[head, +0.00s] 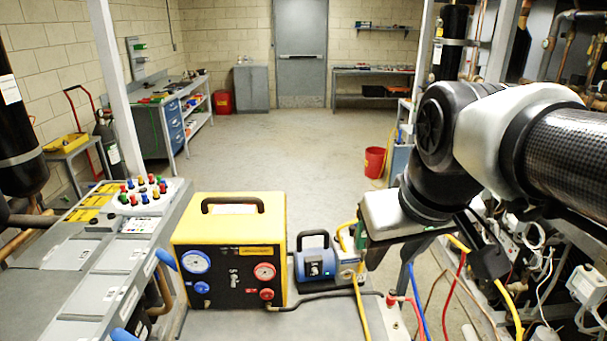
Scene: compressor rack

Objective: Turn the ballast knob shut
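A blue vacuum pump (317,262) with a dark front panel and a top handle stands on the bench, right of the yellow manifold case. Its metal end (348,266) with yellow hose fittings lies toward my arm. I cannot pick out the ballast knob for certain; it is too small or hidden among these fittings. My gripper (388,216) comes in from the right, above and right of the pump's metal end. Its pale body shows, but its fingers cannot be made out clearly. I cannot tell whether it touches anything.
The yellow manifold case (232,245) with gauges stands left of the pump. A black hose (330,296) runs along the bench front. Yellow, red and blue hoses hang below my arm. A control console (115,225) is at the left. The floor (270,145) behind is clear.

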